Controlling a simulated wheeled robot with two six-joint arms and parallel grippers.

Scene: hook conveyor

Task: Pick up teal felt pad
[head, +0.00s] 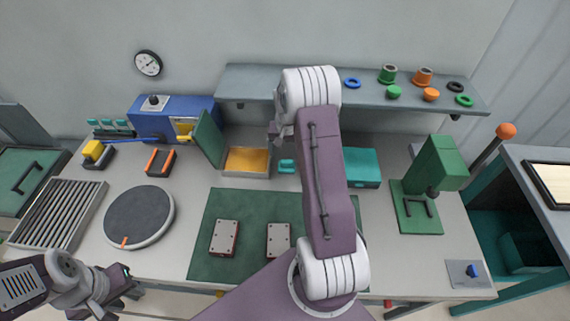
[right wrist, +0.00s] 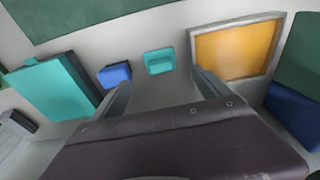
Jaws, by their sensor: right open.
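A small teal pad (head: 287,166) lies on the grey tabletop, just right of the tray with the orange-yellow inside. It also shows in the right wrist view (right wrist: 159,62), between and beyond my two fingertips. My right gripper (right wrist: 163,84) is open with nothing between its fingers, apart from the pad. In the head view my right arm reaches across the middle, and its gripper is mostly hidden behind the wrist. My left gripper (head: 130,283) is at the lower left, off the table's front edge; its jaws are too small to judge.
A small blue block (right wrist: 115,74) sits beside the pad, with a larger teal box (head: 362,160) beyond it. The yellow-lined tray (head: 246,174) with its raised green lid (head: 208,138) stands on the other side. A shelf (head: 300,92) overhangs behind. A green mat (head: 205,262) lies in front.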

